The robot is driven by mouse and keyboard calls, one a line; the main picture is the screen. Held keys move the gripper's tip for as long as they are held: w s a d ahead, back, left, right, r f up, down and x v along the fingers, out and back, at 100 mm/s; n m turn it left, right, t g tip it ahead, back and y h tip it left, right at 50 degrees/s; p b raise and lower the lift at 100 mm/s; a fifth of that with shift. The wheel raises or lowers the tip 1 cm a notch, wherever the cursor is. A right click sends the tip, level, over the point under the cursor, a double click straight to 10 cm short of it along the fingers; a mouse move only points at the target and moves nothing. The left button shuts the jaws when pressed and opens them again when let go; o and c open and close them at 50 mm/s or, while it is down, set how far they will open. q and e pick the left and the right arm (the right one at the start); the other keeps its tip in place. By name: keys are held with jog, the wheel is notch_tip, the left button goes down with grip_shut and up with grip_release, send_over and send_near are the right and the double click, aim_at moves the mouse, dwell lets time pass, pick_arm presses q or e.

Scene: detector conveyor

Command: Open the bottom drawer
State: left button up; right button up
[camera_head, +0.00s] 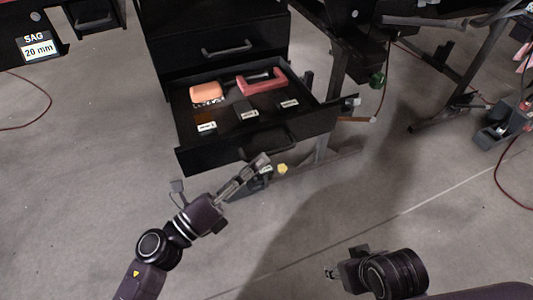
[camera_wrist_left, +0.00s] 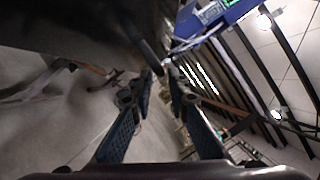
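The bottom drawer (camera_head: 205,159) of the black cabinet is pulled out, with its inside showing in the head view. Its dark handle (camera_head: 283,146) is on the front face, partly hidden by my left gripper. My left gripper (camera_head: 264,160) is at the handle, just in front of the drawer face. In the left wrist view its two fingers (camera_wrist_left: 160,77) stand apart, with a dark bar close to the tips. Whether they touch the handle is not clear. My right gripper (camera_head: 333,273) is low in the head view, away from the drawer; its fingers are too small to read.
A closed drawer with a handle (camera_head: 228,49) is above. The open drawer holds an orange block (camera_head: 205,94), a red bracket-like piece (camera_head: 262,83) and several labelled dark pieces. Table legs (camera_head: 332,110) stand right of it. The floor (camera_head: 80,190) in front is clear.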

pick_arm(q)
jog(key=v, duration=0.8)
dwell(0.4)
